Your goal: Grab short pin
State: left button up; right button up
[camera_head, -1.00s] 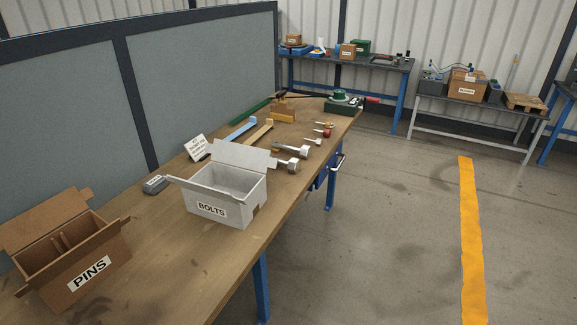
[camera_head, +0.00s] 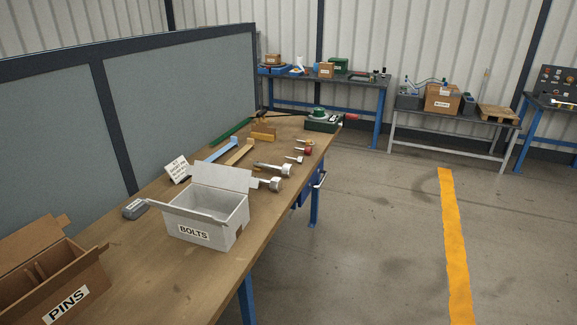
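Several pin- or bolt-like metal pieces lie in a row along the right edge of the workbench. A small one with a yellowish head (camera_head: 304,142) is farthest. A red-headed one (camera_head: 307,150) and a small silver one (camera_head: 298,160) lie nearer. Two larger silver ones, one upper (camera_head: 285,171) and one lower (camera_head: 274,184), lie nearest, behind the white box. I cannot tell which piece is the short pin. A brown open carton marked PINS (camera_head: 66,300) stands at the lower left, cut off by the frame; its contents are not clear. Neither of my grippers is in view.
A white open box marked BOLTS (camera_head: 208,232) stands mid-bench on the wooden workbench (camera_head: 165,285). A grey device (camera_head: 135,208), a sign (camera_head: 177,169), blue (camera_head: 221,149) and tan (camera_head: 240,152) brackets and a green-topped tool (camera_head: 322,119) are also there. Floor is clear to the right.

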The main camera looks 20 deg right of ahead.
aim_at(275, 183)
jog(key=i+l+u, duration=0.5)
jog(key=i+l, duration=1)
jog(key=l, duration=0.15)
